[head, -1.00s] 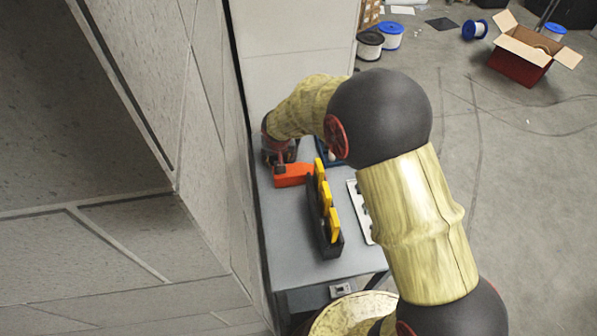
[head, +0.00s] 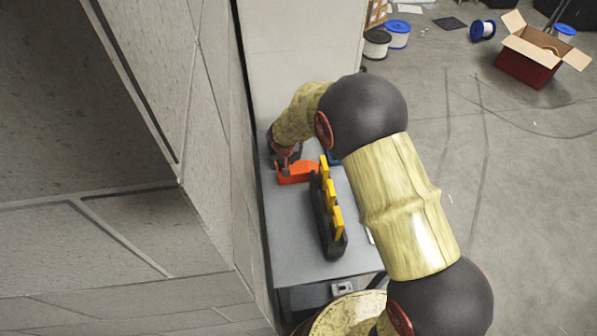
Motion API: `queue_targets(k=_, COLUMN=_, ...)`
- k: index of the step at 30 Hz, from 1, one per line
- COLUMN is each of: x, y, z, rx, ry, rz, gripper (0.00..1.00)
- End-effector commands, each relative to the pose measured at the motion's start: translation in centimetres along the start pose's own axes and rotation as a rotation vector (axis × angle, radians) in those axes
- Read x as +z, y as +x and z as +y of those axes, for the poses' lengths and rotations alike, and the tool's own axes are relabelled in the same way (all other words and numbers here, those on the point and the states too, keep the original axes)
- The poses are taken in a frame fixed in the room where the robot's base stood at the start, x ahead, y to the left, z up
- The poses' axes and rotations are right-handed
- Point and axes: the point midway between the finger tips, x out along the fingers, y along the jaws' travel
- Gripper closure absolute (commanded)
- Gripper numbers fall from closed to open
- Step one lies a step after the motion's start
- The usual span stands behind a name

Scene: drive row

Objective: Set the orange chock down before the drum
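The orange chock (head: 299,174) is at the far left part of the grey table, beside the panelled wall. My gripper (head: 287,166) is at the chock's left end, with a dark finger against it; it appears shut on the chock. The other finger is hidden. I cannot tell whether the chock touches the tabletop or is held just above it. I cannot make out for sure which thing is the drum; several cable spools, such as a blue and white one (head: 398,36), stand on the floor at the back.
A black rack (head: 325,222) with upright yellow blocks stands on the grey table (head: 294,246), close in front of the chock. The panelled wall (head: 211,130) borders the table's left. An open red box (head: 527,68) sits on the floor. The table's front left is clear.

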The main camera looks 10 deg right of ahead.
Motion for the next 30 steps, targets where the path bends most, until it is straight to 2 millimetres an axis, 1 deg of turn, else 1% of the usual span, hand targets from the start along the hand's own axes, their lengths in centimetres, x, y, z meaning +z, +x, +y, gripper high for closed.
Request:
queue_targets(k=2, x=0.0, y=-0.01, z=0.0, rx=0.0, ry=0.0, rz=0.0, gripper=0.69)
queue_targets(k=18, x=0.0, y=-0.02, z=-0.01, rx=0.0, ry=0.0, rz=0.0, gripper=0.99)
queue_targets(k=30, x=-0.01, y=-0.02, z=-0.01, rx=0.0, ry=0.0, rz=0.0, gripper=1.0)
